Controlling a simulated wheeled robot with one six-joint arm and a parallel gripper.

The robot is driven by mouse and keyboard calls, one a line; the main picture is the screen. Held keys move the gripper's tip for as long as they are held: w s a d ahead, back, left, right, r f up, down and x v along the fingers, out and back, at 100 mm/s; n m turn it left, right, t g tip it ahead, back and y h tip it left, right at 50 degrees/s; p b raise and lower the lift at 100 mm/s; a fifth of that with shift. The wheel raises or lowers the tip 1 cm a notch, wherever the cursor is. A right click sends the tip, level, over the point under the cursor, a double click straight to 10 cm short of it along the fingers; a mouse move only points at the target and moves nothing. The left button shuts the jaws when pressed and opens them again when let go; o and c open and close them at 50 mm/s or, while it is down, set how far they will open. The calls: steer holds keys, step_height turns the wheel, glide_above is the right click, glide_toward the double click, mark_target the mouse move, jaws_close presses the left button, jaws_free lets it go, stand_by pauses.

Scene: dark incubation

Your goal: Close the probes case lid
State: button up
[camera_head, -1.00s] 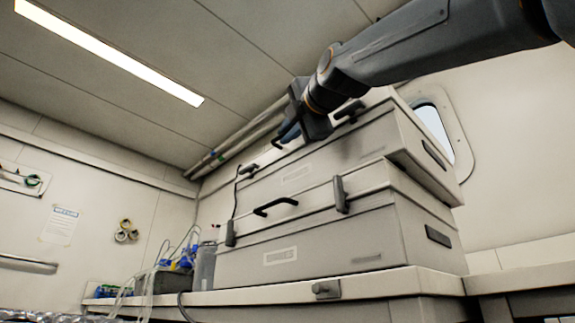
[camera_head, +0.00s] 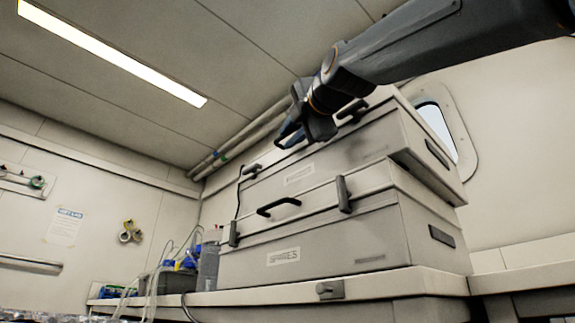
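Two pale grey cases with dark latches are stacked on a bench. The upper case (camera_head: 330,160) has a label too blurred to read. The lower case (camera_head: 335,240) has a label that seems to read "SPARES". The upper case's lid (camera_head: 382,105) looks down or nearly down; I cannot tell whether it is fully shut. My gripper (camera_head: 287,138) is at the upper front edge of the upper case, by its lid. My wrist hides part of that edge. I cannot tell whether the fingers touch the lid or hold anything.
The bench (camera_head: 400,282) runs under the cases, with a latch on its front. A clear container (camera_head: 208,266), tubing and blue-capped items (camera_head: 180,264) stand left of the cases. Pipes (camera_head: 240,140) run along the wall behind, and a window (camera_head: 437,125) is at the right.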

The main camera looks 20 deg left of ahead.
steer(key=p+v, duration=0.1)
steer(key=v, duration=0.5)
steer(key=shift+s+d, duration=0.25)
steer(key=shift+s, duration=0.05)
stand_by(0.3)
